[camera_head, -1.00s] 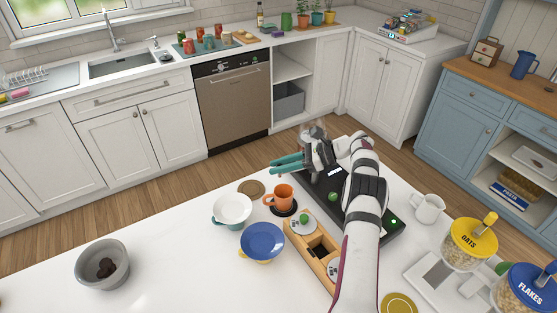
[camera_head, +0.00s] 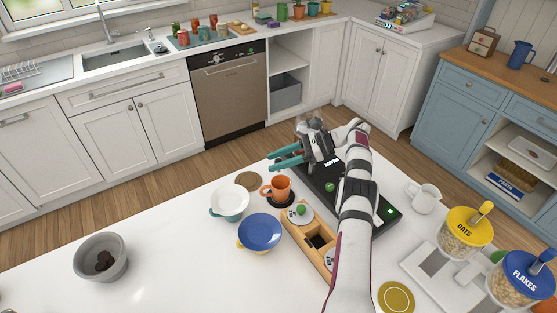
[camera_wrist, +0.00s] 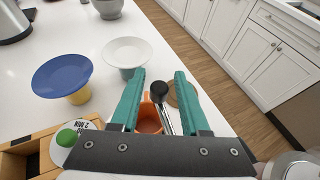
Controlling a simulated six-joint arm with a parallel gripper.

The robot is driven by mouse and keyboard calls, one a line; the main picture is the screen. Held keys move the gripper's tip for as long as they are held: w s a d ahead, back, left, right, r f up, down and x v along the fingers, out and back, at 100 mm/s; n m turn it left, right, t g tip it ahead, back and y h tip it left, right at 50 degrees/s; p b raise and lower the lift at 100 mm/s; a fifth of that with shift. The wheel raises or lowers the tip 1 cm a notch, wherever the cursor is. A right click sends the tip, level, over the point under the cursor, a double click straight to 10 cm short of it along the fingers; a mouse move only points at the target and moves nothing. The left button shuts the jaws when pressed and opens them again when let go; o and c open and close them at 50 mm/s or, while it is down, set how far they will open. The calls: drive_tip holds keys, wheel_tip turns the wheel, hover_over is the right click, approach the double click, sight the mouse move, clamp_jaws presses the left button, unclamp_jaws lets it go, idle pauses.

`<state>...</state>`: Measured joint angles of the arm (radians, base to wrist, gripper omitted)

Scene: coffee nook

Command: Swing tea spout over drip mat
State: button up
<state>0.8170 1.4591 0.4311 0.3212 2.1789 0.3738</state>
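An orange mug (camera_head: 277,187) stands on a round black mat (camera_head: 284,200), the likely drip mat, on the white counter. In the wrist view a thin metal spout with a black knob (camera_wrist: 159,89) shows between my fingers, in front of the mug (camera_wrist: 147,120). My gripper (camera_head: 271,160) is above the back edge of the counter, behind the mug. In the wrist view my gripper (camera_wrist: 160,74) has its teal fingers apart, with visible gaps on both sides of the knob. The black machine base (camera_head: 322,185) is partly hidden under my arm.
A wooden box (camera_head: 297,236) is in front. A white pitcher (camera_head: 424,198) stands at the right. The left counter is mostly clear.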

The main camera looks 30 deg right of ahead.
drive_tip(key=shift+o, duration=0.4)
drive_tip(key=shift+r, duration=0.4)
drive_tip(key=s+d+r, duration=0.6)
drive_tip(key=s+r, duration=0.3)
drive_tip(key=r, duration=0.1)
drive_tip(key=shift+s+d, duration=0.25)
drive_tip(key=shift+s, duration=0.15)
